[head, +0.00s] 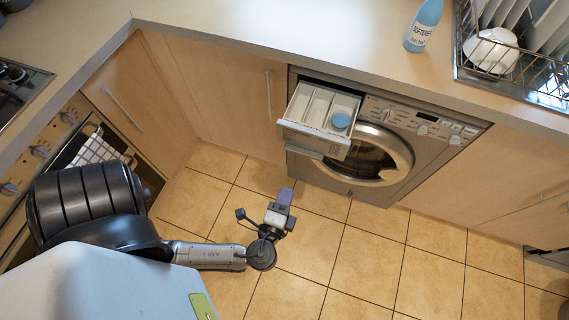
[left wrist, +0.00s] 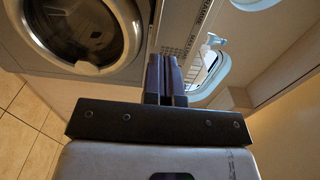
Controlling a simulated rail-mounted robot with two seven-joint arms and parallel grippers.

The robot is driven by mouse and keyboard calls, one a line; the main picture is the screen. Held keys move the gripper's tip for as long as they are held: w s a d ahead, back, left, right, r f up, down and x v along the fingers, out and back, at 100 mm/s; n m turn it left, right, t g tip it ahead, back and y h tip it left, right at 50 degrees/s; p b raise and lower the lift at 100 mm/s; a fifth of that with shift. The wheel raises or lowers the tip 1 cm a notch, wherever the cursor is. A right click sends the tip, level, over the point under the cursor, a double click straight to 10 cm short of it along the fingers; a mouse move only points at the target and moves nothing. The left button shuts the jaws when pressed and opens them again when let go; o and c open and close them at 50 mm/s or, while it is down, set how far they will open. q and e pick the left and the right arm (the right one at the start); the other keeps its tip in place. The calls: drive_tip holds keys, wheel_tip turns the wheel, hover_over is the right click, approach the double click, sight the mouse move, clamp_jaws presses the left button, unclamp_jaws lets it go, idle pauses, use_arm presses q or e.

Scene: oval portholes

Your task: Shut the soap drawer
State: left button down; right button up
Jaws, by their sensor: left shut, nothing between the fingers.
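The soap drawer (head: 318,120) is pulled out of the upper left front of the washing machine (head: 425,112) in the head view. It is a pale tray with several compartments, and a round blue piece (head: 340,120) sits in its right part. My left gripper (head: 285,196) is shut and empty, with purple fingers. In the head view it is over the floor, in front of the drawer and apart from it. In the left wrist view the shut fingers (left wrist: 165,77) point up beside the round washer door (left wrist: 85,32). My right gripper is not in view.
The worktop (head: 270,38) runs above the machine, with a softener bottle (head: 424,25) and a dish rack (head: 520,65) at the right. The round door (head: 365,155) is shut below the drawer. Cupboards flank the machine. The tiled floor (head: 365,260) is clear.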

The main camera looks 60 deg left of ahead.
sight(317, 111)
use_arm(q)
drive_tip(key=shift+x, duration=5.5)
drive_tip(key=shift+a, duration=0.1)
drive_tip(key=b+x, duration=0.2)
drive_tip(key=x, duration=1.6)
drive_tip(key=shift+w+a+b, duration=0.2)
drive_tip(key=shift+a+b, duration=0.1)
drive_tip(key=shift+b, duration=0.05)
drive_tip(key=shift+f, duration=0.1)
drive_tip(key=shift+s+f, duration=0.1)
